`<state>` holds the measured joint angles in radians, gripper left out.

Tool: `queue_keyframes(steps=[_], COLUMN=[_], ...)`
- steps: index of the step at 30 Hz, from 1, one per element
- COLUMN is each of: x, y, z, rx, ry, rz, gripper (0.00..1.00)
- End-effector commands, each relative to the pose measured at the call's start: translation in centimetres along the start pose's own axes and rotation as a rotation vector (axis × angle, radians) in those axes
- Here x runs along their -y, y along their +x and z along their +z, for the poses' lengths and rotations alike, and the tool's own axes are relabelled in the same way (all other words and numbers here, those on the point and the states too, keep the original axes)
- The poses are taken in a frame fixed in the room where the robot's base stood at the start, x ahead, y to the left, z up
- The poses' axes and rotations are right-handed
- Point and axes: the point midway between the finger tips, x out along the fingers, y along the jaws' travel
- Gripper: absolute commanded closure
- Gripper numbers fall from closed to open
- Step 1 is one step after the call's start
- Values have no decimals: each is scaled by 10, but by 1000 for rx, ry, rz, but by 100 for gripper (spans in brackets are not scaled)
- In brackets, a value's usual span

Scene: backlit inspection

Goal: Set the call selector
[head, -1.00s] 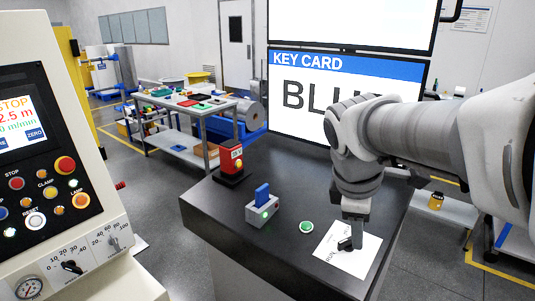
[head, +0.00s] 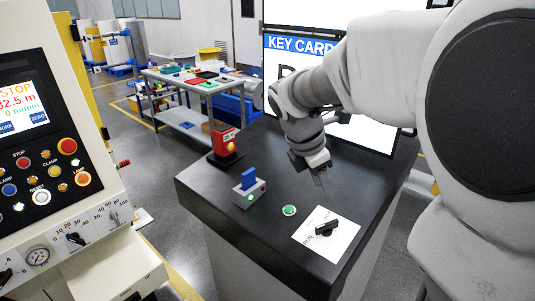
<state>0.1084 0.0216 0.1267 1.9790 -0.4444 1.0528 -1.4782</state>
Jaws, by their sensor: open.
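A black rotary knob (head: 326,229) sits on a white labelled plate (head: 340,240) at the right front of the dark bench top. Its bar lies slanted, with the right end a little higher in the picture. The plate's lettering is small and partly covered, and I cannot read which mark the knob points to. My gripper (head: 322,183) is above and behind the knob, apart from it, with nothing seen in it. Its thin fingers are faint against the dark bench.
A green button (head: 289,210) is left of the plate. A grey reader (head: 249,195) holds an upright blue card (head: 248,177). A red device (head: 224,143) stands behind it. A screen (head: 290,46) headed KEY CARD is partly hidden by my arm. A control console (head: 90,225) stands at left.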

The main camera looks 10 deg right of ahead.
Motion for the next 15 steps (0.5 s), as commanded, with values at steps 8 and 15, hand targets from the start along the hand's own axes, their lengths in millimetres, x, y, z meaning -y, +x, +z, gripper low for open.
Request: queue_keyframes(steps=[8, 15], x=[2, 2], y=[62, 113], z=[0, -1], rx=[-2, -3], ry=[2, 1], rz=[-7, -6], gripper=[56, 56])
